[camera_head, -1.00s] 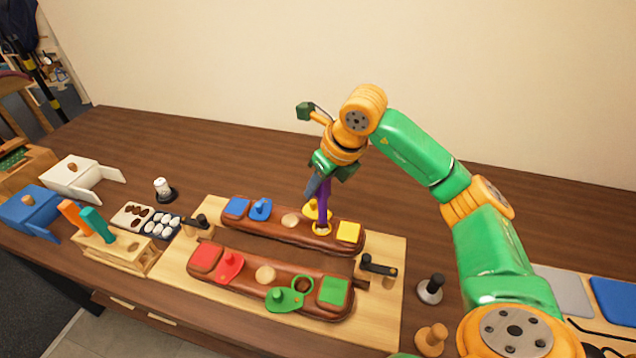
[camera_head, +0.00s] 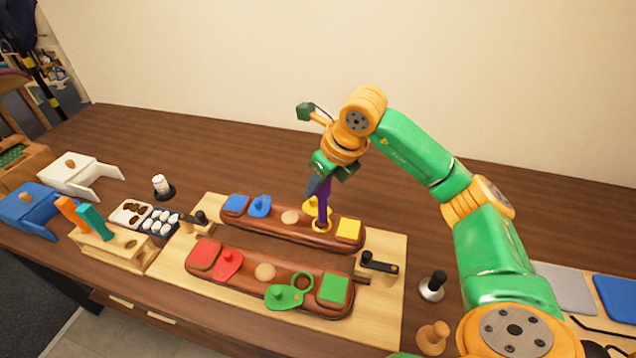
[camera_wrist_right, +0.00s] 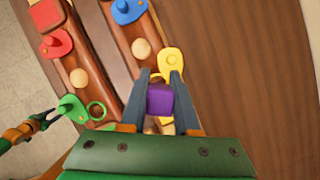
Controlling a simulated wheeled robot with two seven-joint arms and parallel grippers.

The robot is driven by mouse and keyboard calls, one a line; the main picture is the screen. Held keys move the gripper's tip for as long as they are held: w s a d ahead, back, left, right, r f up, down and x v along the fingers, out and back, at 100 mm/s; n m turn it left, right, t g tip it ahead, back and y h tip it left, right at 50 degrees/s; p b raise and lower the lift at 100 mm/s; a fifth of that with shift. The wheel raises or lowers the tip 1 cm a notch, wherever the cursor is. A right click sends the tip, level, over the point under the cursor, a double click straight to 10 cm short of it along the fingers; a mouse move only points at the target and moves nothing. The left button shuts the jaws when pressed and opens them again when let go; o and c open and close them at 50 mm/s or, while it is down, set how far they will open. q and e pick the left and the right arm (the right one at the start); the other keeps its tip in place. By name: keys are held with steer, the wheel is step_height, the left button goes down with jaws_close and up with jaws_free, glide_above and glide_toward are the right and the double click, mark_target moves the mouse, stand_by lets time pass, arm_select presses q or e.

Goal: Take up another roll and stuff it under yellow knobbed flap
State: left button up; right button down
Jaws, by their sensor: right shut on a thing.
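My right gripper (camera_head: 318,187) is shut on a purple tool (camera_head: 323,205), held upright over the far brown panel (camera_head: 280,232). The tool's lower end is at the yellow ring (camera_head: 321,227); how deep it reaches is hidden. In the right wrist view the fingers (camera_wrist_right: 158,88) clasp the tool's purple block (camera_wrist_right: 160,99). The yellow knobbed flap (camera_wrist_right: 171,61) lies just beyond the fingers, beside the ring. White rolls (camera_head: 160,222) and brown rolls (camera_head: 131,213) lie in trays at left. My left gripper (camera_wrist_right: 43,120) shows small at the wrist view's left edge; its jaws are unclear.
The near panel has red (camera_head: 228,264) and green (camera_head: 284,297) knobbed flaps. A wooden holder (camera_head: 120,249) carries orange and teal handles. Black clamps (camera_head: 376,264) flank the panels on the light board (camera_head: 388,310). The table behind is bare.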

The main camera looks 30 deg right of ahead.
steer(key=shift+f+b, duration=0.95)
steer(key=shift+f, duration=0.2)
stand_by(0.7)
step_height(320, 180, up, 8)
steer(key=p, duration=0.7)
steer(key=shift+r, duration=0.1)
